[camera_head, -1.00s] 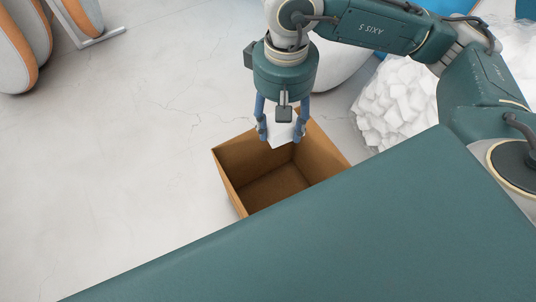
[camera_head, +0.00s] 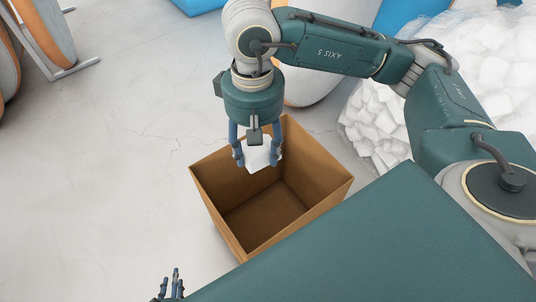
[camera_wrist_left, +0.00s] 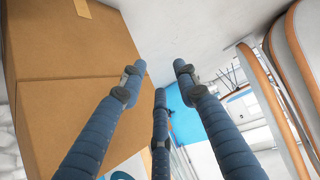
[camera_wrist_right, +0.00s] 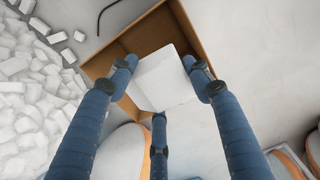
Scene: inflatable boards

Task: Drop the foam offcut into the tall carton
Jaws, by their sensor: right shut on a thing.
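The foam offcut (camera_head: 263,155) is a white block. The offcut also shows between the fingers in the right wrist view (camera_wrist_right: 164,78). The tall carton (camera_head: 222,187) is brown cardboard with an open top, and its visible floor is bare. Its outer side shows at the left in the left wrist view (camera_wrist_left: 75,105). My left gripper (camera_head: 174,284) shows only its fingertips at the bottom edge. In the left wrist view its fingers (camera_wrist_left: 160,80) are spread with nothing between them.
A clear bag of white foam pieces (camera_head: 385,125) stands right of the carton, behind my right arm. The pale floor left of the carton is clear.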

